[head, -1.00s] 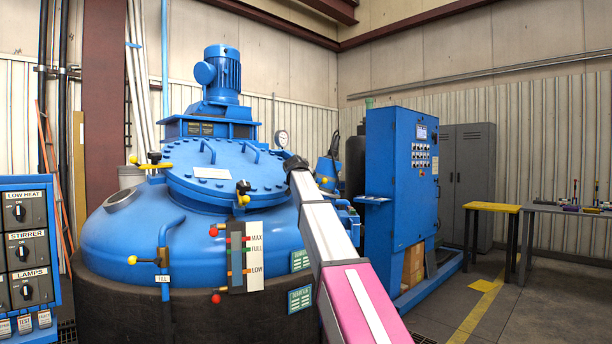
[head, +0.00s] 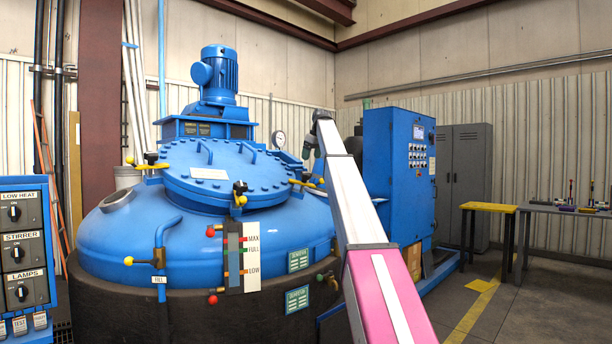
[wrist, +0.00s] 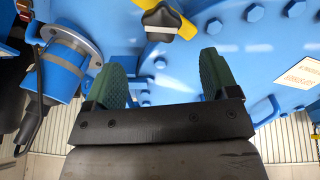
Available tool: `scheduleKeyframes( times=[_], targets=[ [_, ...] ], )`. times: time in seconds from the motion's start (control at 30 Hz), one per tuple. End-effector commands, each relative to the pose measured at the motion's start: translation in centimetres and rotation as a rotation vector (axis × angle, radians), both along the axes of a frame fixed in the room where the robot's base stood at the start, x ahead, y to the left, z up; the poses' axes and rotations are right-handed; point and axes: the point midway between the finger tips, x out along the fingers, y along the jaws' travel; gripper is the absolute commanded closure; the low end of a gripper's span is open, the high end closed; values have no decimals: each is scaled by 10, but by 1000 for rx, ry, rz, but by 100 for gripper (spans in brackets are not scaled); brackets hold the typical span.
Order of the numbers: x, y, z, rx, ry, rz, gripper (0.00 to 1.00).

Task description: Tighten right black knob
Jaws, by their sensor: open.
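The right black knob (head: 308,176) sits on a yellow clamp at the right rim of the blue round lid (head: 205,178), just left of my arm in the head view. In the wrist view a black knob (wrist: 162,18) on a yellow clamp shows at the top centre, beyond my fingertips. My gripper (wrist: 163,62) is open and empty, with its two green pads apart and the knob ahead of the gap, not between them. In the head view my wrist end is above the right knob; the fingers are not clear there.
Two other black knobs on yellow clamps stand at the lid's left (head: 151,158) and front (head: 240,187). A blue cylindrical fitting (wrist: 65,68) with a cable is close on the left in the wrist view. A blue control cabinet (head: 395,180) stands behind my arm.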

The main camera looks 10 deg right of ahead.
Motion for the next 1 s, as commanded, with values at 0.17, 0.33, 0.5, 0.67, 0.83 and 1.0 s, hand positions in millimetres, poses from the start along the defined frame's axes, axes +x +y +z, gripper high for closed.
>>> scheduleKeyframes(
  times=[0.17,0.33,0.5,0.67,0.83,1.0],
  targets=[
    [0,-1,12,3,10,69,20],
    [3,2,0,3,11,68,20],
    [10,7,-21,3,9,66,20],
    [20,13,-49,2,10,65,20],
    [29,19,-74,2,10,65,20],
    [34,22,-86,2,8,64,20]
  ],
)
